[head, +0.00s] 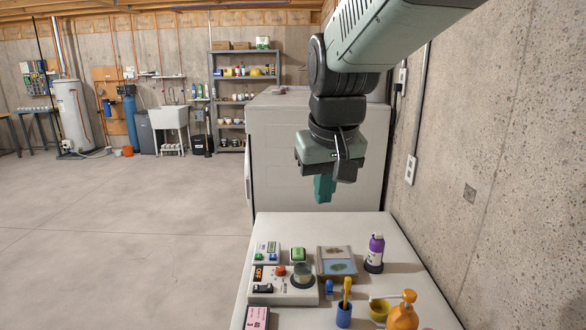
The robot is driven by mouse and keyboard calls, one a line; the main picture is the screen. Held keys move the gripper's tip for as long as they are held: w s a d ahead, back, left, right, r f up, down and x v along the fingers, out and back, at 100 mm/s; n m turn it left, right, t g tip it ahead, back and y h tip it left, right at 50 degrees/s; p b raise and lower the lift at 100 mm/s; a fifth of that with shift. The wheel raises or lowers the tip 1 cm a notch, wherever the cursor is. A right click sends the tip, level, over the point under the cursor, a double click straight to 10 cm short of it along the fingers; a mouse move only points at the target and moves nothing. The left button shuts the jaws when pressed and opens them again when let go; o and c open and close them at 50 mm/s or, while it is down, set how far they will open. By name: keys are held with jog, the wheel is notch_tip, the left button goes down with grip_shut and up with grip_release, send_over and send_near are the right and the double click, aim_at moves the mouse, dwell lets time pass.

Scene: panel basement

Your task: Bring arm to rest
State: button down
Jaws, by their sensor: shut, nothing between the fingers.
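My gripper (324,189) hangs from the arm above the far part of the white table (320,226), in front of a large pale grey cabinet (283,145). Its teal fingers point down and are together, with nothing between them. It is well clear of the things on the table. My arm comes in from the top right of the head view.
A panel box (284,291) with buttons and a knob stands on the table. A concrete wall (510,130) borders the right side.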

jog(key=s+d+m, duration=0.1)
jog(key=s+d, duration=0.2)
jog(key=s, duration=0.7)
jog(key=s+d+m+t, duration=0.1)
jog(key=s+d, duration=0.2)
jog(key=s, duration=0.7)
jog(key=shift+s+t, duration=0.3)
jog(key=shift+s, duration=0.05)
jog(key=c, duration=1.8)
grip_release()
